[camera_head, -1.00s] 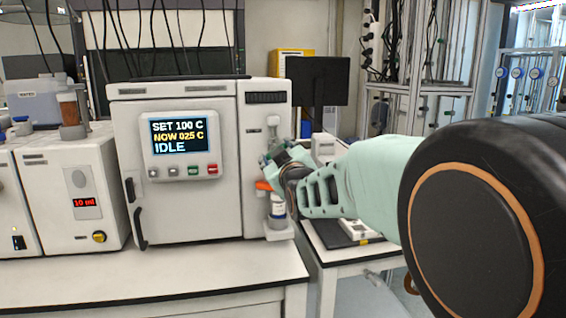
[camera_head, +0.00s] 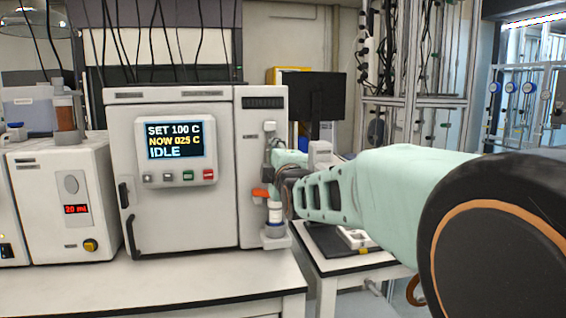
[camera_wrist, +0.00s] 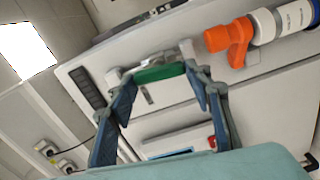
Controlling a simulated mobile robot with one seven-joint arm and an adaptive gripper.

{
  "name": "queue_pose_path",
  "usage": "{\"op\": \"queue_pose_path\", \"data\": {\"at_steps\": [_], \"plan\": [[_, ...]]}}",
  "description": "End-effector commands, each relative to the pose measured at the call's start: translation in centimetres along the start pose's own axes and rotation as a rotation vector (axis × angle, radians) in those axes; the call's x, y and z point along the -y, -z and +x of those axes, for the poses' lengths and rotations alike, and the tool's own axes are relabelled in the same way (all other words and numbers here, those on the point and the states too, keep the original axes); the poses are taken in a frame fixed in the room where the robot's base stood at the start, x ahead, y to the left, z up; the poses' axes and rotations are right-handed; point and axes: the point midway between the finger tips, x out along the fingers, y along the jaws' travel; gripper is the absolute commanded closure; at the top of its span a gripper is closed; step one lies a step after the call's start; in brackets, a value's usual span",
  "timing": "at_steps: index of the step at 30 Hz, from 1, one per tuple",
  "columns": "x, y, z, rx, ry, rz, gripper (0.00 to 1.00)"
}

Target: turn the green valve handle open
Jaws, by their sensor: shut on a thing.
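The green valve handle (camera_wrist: 160,74) shows in the wrist view as a short bar on the white side of the reactor cabinet (camera_head: 225,225). My gripper (camera_wrist: 157,80) has one blue finger at each end of the handle and is shut on it. In the head view my gripper (camera_head: 277,148) is at the cabinet's right side, above an orange lever. The handle cannot be made out clearly there because my gripper and arm cover it.
The orange lever (camera_head: 260,193) sits on a white fitting just below my gripper; it also shows in the wrist view (camera_wrist: 230,40). The cabinet's display (camera_head: 175,139) reads SET 100 C, NOW 025 C, IDLE. A dosing unit (camera_head: 70,210) stands left. A black monitor (camera_head: 318,96) stands behind.

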Motion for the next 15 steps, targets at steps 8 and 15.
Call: {"op": "queue_pose_path", "data": {"at_steps": [8,15], "plan": [[-0.24,0.10,0.01,-0.002,-0.006,-0.110,0.78],[-0.27,0.09,0.01,-0.001,-0.007,-0.141,0.78]]}}
